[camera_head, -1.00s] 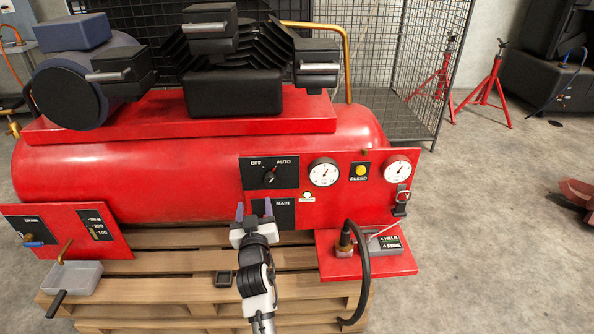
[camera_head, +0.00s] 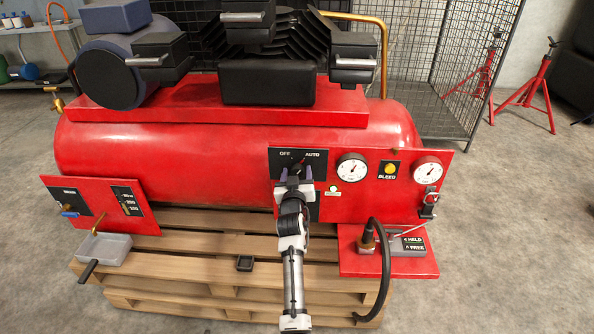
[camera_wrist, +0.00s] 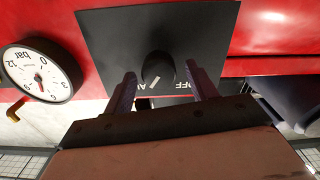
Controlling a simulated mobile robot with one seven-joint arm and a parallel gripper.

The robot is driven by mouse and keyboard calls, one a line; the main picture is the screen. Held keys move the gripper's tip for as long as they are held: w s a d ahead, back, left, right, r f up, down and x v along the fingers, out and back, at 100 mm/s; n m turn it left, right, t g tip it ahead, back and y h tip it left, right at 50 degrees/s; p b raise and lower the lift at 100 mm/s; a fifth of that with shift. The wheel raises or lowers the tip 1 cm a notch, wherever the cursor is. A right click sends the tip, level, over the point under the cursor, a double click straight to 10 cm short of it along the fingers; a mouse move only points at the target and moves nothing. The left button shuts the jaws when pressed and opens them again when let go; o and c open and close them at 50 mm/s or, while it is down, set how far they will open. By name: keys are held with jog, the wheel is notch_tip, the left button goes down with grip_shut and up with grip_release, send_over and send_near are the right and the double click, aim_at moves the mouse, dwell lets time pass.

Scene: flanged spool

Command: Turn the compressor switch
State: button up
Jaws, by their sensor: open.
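The compressor switch is a black knob (camera_wrist: 158,68) with a white pointer line, on a black plate (camera_wrist: 205,35) marked OFF and AUTO. The plate sits on the red front panel of the compressor; in the head view the plate (camera_head: 318,158) shows behind my gripper, which mostly hides the knob. My gripper (camera_head: 297,172) is at the plate. In the wrist view its two purple fingers (camera_wrist: 160,90) are open, one on each side of the knob, with gaps visible. I cannot tell how deep the fingertips reach around the knob.
Right of the switch are a gauge (camera_head: 352,167), a yellow BLEED button (camera_head: 390,170) and a second gauge (camera_head: 428,170). A red shelf (camera_head: 400,265) with a black hose (camera_head: 385,275) juts out below. The wooden pallet (camera_head: 190,265) lies underneath.

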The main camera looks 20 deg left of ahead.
jog(key=shift+w+a, duration=0.15)
jog(key=shift+w, duration=0.5)
jog(key=shift+c, duration=0.4)
jog(key=c, duration=0.9)
jog(key=shift+n, duration=0.3)
jog(key=n, duration=0.6)
jog(key=shift+a+p, duration=0.1)
jog(key=shift+p, duration=0.3)
jog(key=n+p, duration=0.1)
jog(key=n, duration=0.3)
jog(key=shift+a+f+n, duration=0.1)
jog(key=shift+n, duration=0.2)
jog(key=shift+f+n+p, duration=0.15)
jog(key=shift+n+p, duration=0.25)
jog(key=shift+n, duration=1)
jog(key=shift+s, duration=0.1)
